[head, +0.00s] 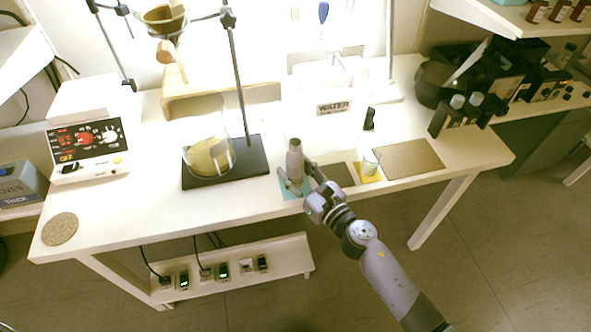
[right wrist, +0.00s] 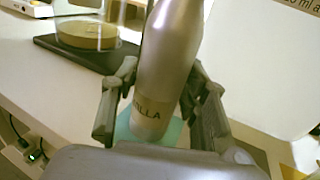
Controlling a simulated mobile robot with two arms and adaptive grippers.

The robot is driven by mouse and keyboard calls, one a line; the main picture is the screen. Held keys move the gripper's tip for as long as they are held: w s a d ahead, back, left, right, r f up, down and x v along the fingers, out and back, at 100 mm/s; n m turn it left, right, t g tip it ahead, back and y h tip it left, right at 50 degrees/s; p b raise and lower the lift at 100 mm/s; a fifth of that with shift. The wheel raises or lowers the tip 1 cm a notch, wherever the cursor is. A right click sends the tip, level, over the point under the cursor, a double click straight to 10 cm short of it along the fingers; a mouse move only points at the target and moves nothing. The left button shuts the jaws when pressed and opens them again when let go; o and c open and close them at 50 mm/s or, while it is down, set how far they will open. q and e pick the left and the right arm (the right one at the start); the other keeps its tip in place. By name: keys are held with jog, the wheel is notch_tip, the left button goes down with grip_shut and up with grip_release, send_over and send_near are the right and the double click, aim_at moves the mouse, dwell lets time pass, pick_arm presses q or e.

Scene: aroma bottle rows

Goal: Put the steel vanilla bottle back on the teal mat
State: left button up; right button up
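The steel vanilla bottle (head: 295,158) stands upright on the teal mat (head: 289,190) at the front of the table. In the right wrist view the bottle (right wrist: 168,60) shows the end of its label, and its lower end is over the teal mat (right wrist: 178,133). My right gripper (head: 298,182) is low around the bottle, with one finger on each side. In the right wrist view the fingers of the gripper (right wrist: 165,88) look spread, with small gaps beside the bottle. My left gripper is out of view.
Right of the teal mat are a dark mat (head: 341,174), a yellow mat (head: 367,178) with a small glass (head: 371,161), and a brown mat (head: 412,158). A stand base (head: 250,160) with a flask (head: 208,157) is at left. A water container (head: 325,125) stands behind.

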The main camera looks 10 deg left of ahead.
aim_at(300, 176)
jog(key=shift+o, duration=1.1)
jog(key=shift+r, duration=0.25)
jog(key=shift+s+d+f, duration=0.15)
jog(key=shift+s+d, duration=0.1)
jog(key=shift+d, duration=0.05)
jog(key=v, duration=0.5)
jog(key=shift+s+d, duration=0.2)
jog(key=shift+s, duration=0.05)
jog(key=shift+s+d, duration=0.4)
jog(key=shift+s, duration=0.05)
